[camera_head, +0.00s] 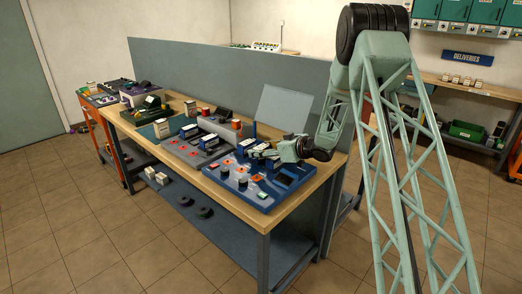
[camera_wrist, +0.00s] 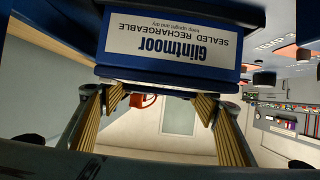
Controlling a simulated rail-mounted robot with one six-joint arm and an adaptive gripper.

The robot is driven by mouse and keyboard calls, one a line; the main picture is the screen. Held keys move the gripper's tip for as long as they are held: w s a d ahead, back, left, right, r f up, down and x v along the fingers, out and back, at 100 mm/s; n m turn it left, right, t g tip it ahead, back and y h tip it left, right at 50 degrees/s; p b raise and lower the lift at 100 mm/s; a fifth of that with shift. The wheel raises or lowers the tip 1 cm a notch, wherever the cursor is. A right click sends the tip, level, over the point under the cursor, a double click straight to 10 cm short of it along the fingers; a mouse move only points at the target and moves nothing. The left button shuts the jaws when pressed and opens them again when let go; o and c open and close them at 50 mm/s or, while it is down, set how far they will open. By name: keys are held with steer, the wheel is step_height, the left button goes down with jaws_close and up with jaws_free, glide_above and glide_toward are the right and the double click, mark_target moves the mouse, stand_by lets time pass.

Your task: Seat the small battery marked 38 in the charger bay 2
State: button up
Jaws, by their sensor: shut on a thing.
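My gripper (camera_head: 264,152) is over the right end of the workbench, shut on a blue battery with a white label. In the wrist view the battery (camera_wrist: 180,38) fills the top, upside down, its label reading "Glintmoor SEALED RECHARGEABLE". The fingertips of my gripper (camera_wrist: 160,100) are at its near edge. No number 38 is readable. In the head view a blue battery-like block (camera_head: 244,147) shows beside the fingers. Below is a blue board (camera_head: 262,203) with red squares and dark knobs, which looks like the charger. I cannot make out bay numbers or whether the battery touches it.
A grey board (camera_head: 178,153) with red squares lies left of the blue one, with blue-and-white blocks (camera_head: 208,141) on it. A pale upright panel (camera_head: 283,108) stands behind. A grey partition (camera_head: 220,80) runs along the back. A green item (camera_head: 148,106) stands farther left.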

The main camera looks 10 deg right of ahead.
steer(key=shift+f, duration=0.3)
stand_by(0.4)
steer(key=o, duration=0.9)
steer(key=shift+f, duration=0.1)
steer(key=shift+p+v, duration=1.35)
steer(key=shift+v, duration=4.2)
